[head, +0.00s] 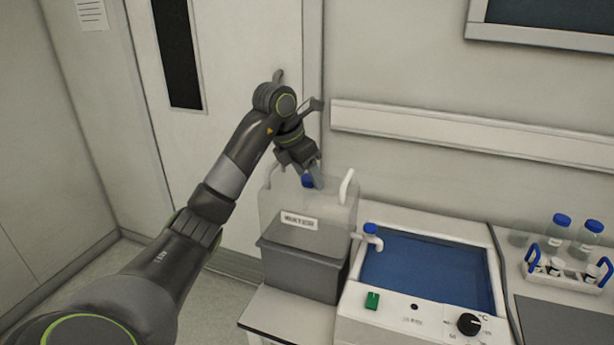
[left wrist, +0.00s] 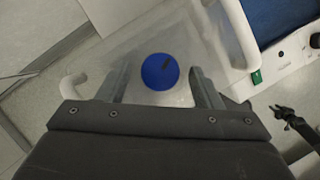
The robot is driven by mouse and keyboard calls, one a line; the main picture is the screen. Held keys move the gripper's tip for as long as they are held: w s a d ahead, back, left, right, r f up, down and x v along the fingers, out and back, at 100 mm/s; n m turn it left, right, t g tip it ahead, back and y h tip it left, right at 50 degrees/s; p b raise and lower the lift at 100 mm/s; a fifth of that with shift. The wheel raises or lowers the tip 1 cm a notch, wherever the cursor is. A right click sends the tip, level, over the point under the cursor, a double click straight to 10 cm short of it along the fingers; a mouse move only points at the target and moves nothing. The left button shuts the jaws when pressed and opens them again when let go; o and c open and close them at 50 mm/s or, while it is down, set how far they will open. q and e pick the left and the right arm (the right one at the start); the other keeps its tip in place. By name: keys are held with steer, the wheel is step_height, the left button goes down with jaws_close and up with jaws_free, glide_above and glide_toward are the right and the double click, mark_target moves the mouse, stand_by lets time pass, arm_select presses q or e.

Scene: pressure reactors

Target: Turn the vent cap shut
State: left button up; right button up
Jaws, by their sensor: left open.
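The vent cap (head: 308,181) is a small blue round cap on top of a translucent water container (head: 330,205) labelled as water. In the left wrist view the cap (left wrist: 160,71) shows from above, with a dark mark near its upper right. My left gripper (head: 313,180) is over the container's top, pointing down at the cap. In the left wrist view its two fingers (left wrist: 158,84) are open, one on each side of the cap, with gaps between; I cannot tell how far above it they are. My right gripper cannot be made out in the head view.
The container sits in a grey holder (head: 300,268) on a white bench. White handles (head: 346,186) rise from its top. To its right is a blue water bath (head: 430,270) with a spout, green switch (head: 372,299) and black knob (head: 468,323). Blue-capped bottles (head: 585,240) and a rack stand further right.

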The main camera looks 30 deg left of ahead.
arm_select(q)
steer(key=c, duration=1)
